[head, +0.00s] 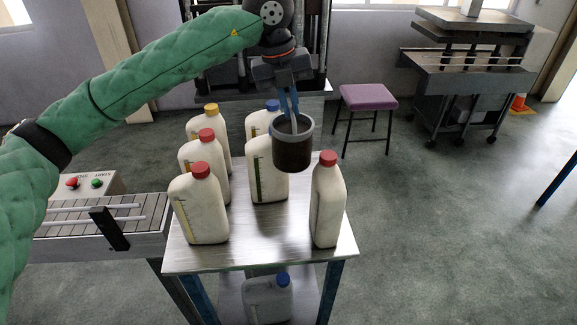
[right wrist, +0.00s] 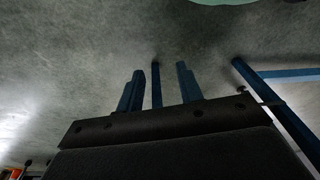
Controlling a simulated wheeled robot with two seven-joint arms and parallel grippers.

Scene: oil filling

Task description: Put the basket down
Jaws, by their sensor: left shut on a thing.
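The basket (head: 292,155) is a dark round container with a grey rim, upright in the head view. My left gripper (head: 291,112) comes down from above and is shut on it at the rim. The basket hangs over the metal table (head: 265,235) and partly hides a white jug behind it; its exact height above the table is hard to judge. My right gripper (right wrist: 159,88) shows in the right wrist view with its two blue fingers apart and nothing between them. It points over bare floor.
Several white jugs with red, yellow and blue caps stand on the table, one at the right (head: 327,200). The table's front middle is clear. A grey jug (head: 268,298) stands on the lower shelf. A roller conveyor (head: 100,215) is at left, a purple stool (head: 368,98) behind.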

